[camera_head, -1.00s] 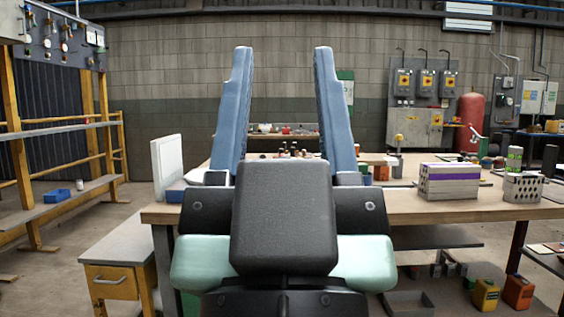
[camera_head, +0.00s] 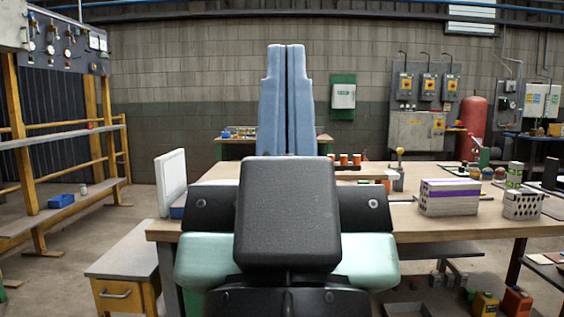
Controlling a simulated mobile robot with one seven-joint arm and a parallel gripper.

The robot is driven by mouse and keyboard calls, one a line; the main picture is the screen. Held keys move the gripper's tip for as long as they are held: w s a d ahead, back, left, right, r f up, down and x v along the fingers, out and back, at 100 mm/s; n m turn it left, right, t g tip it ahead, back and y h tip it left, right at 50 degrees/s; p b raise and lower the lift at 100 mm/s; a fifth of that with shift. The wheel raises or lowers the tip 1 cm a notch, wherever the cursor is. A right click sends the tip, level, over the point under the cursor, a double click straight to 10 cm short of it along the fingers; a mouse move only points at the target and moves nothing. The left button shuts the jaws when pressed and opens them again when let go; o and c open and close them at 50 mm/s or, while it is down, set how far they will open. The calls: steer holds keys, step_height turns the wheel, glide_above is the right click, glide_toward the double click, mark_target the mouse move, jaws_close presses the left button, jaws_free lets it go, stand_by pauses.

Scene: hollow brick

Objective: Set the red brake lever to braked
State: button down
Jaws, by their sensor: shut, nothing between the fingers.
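My gripper (camera_head: 287,50) points up in the middle of the view, in front of the workbench. Its two long blue fingers are together along their length, with nothing visible between them. The black palm and pale green parts of my gripper fill the lower middle. I cannot make out a red brake lever for certain. My gripper hides part of the bench and the area behind it.
The wooden workbench (camera_head: 450,232) spans the middle and right. It carries a white panel (camera_head: 171,181), a purple-banded block (camera_head: 449,198) and a perforated block (camera_head: 522,206). A red cylinder (camera_head: 473,120) stands behind. Open floor lies at left, beside a shelf rack (camera_head: 60,213).

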step_height(320, 180, up, 34)
steer(key=p, duration=3.2)
steer(key=shift+r, duration=0.25)
